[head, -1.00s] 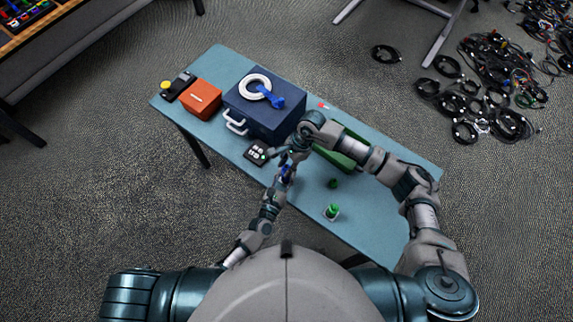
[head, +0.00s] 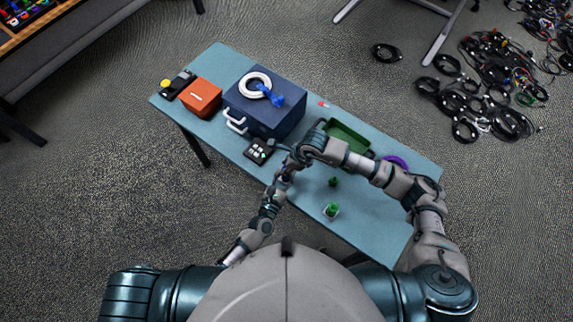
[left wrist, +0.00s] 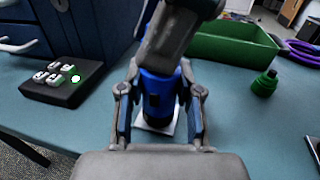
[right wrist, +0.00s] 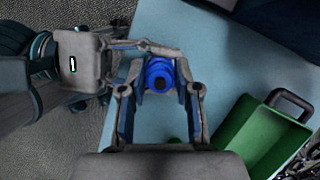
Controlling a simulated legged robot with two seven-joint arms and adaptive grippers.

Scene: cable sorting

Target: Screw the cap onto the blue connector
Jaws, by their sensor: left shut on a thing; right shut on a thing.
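The blue connector (left wrist: 158,98) is upright between the fingers of my left gripper (left wrist: 159,84), which is shut on it. My right gripper comes down from above, directly over the connector, and hides its top in the left wrist view. In the right wrist view, my right gripper (right wrist: 160,84) is shut around a round blue part (right wrist: 158,72) with a dark centre, probably the cap. The cap and connector line up closely; I cannot tell whether the threads touch. In the head view, both grippers meet near the table's front edge, and the arms hide the parts.
A green bin (head: 350,135) and purple cable (head: 397,161) are behind my right arm. Green parts (head: 334,182) (head: 332,209) stand on the table to the right. A black button pad (head: 258,150) and a dark blue case (head: 265,108) are to the left.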

